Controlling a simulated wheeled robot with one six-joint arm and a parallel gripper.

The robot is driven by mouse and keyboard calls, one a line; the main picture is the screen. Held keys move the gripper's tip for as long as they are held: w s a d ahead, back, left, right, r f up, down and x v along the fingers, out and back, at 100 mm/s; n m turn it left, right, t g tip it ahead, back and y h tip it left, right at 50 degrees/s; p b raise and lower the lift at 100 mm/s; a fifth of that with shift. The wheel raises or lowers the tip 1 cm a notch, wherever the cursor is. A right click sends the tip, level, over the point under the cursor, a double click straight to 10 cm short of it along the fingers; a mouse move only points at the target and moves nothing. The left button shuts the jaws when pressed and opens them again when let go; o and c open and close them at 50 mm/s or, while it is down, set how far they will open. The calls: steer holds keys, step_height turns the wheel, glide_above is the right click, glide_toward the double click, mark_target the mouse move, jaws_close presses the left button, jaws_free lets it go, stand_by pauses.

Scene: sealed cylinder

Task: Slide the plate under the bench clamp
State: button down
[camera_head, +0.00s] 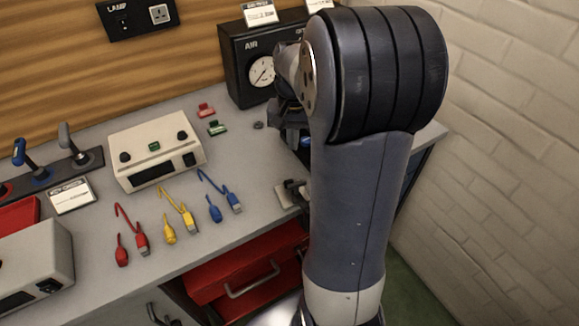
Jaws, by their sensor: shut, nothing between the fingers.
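A small dark metal fitting that looks like the bench clamp (293,187) sits at the front edge of the bench, partly hidden by my arm. A pale flat piece (284,197) shows at its foot; I cannot tell whether this is the plate or part of the clamp. No other plate is clearly visible. My gripper (291,133) is shut and empty, low over the bench in front of the air gauge box. My arm hides much of it and the bench to its right. A bit of blue (305,142) shows beside it, too hidden to identify.
The black AIR gauge box (233,62) stands behind my gripper. A beige instrument box (155,147), red, yellow and blue cable pieces (177,212), and small red (206,110) and green (217,128) parts lie to the left. A red drawer (245,275) is below. A brick wall bounds the right.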

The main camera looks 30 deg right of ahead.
mark_target(291, 179)
step_height(291, 179, down, 6)
steer(key=shift+f, duration=0.1)
steer(key=shift+s+a+f+p, duration=0.1)
steer(key=shift+s+a+p, duration=0.1)
steer(key=shift+s+a, duration=0.35)
steer(key=shift+s+a+f+p, duration=0.1)
steer(key=shift+s+a+p, duration=0.1)
steer(key=shift+s, duration=0.5)
steer(key=shift+s+a, duration=0.3)
steer(key=shift+s, duration=0.15)
steer(key=shift+s+a, duration=0.6)
steer(key=shift+s, duration=0.3)
steer(key=shift+f, duration=0.1)
